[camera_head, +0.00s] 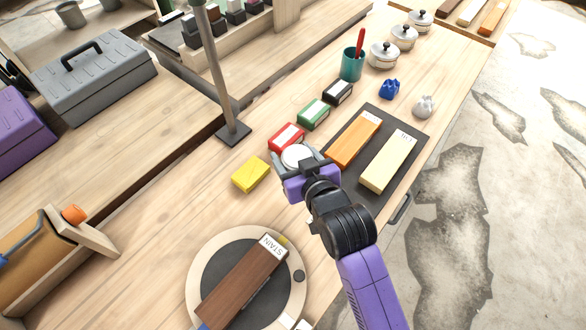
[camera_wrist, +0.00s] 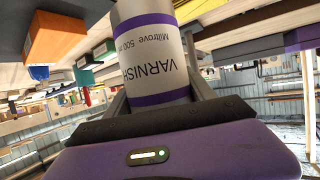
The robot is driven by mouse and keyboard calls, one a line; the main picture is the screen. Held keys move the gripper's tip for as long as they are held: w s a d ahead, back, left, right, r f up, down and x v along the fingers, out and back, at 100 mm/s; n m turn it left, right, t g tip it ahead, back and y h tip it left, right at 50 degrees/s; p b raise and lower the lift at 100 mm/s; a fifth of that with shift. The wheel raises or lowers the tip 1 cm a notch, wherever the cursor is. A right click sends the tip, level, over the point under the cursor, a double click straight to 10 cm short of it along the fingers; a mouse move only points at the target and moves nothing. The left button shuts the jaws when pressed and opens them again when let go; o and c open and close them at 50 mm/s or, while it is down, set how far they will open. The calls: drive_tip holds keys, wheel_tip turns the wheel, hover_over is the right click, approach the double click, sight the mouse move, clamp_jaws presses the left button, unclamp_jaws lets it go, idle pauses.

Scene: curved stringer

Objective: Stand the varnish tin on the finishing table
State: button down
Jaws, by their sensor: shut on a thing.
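My gripper (camera_head: 298,162) is shut on the varnish tin, over the middle of the wooden table (camera_head: 165,235). In the head view I look down on the tin's pale round lid (camera_head: 295,154), and the tin looks upright. In the wrist view the varnish tin (camera_wrist: 155,55) sits between the fingers (camera_wrist: 160,100), with a white label reading VARNISH and a purple band. The label and the surroundings both appear upside down there. The tin's base is cut off, so I cannot tell whether it touches the table.
Red (camera_head: 287,137), yellow (camera_head: 250,174) and green (camera_head: 313,114) blocks lie close by. A dark mat (camera_head: 414,126) holds an orange and a cream block. A round turntable (camera_head: 203,268) carries the brown STAIN block. A grey post (camera_head: 222,95) stands behind. Bare wood shows at left.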

drive_tip(key=shift+f, duration=3.15)
drive_tip(key=shift+c, duration=1.6)
unclamp_jaws()
drive_tip(key=shift+f, duration=0.2)
drive_tip(key=shift+s+r, duration=0.1)
drive_tip(key=shift+r, duration=0.15)
drive_tip(key=v, duration=1.2)
drive_tip(key=shift+b, duration=0.4)
drive_tip(key=shift+f, duration=0.2)
